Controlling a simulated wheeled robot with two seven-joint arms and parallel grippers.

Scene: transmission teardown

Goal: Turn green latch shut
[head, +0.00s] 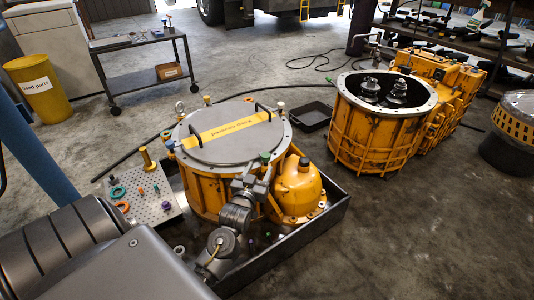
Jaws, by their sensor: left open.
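A green latch (264,157) sits on the near rim of the round grey lid (215,150) of the yellow transmission housing (205,190). My left gripper (262,172) is at the near side of the lid, its fingertips close below the green latch. It is open; whether the fingers touch the latch is too small to tell. Another dark green knob (304,161) tops the yellow dome (298,190) to the right. My right gripper is not in view.
The housing stands in a dark tray (318,224). The lid carries a yellow strip and two black handles, with a blue latch (170,144) at left. A perforated plate (150,212) with coloured rings lies left. An open yellow housing (372,130) stands at right.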

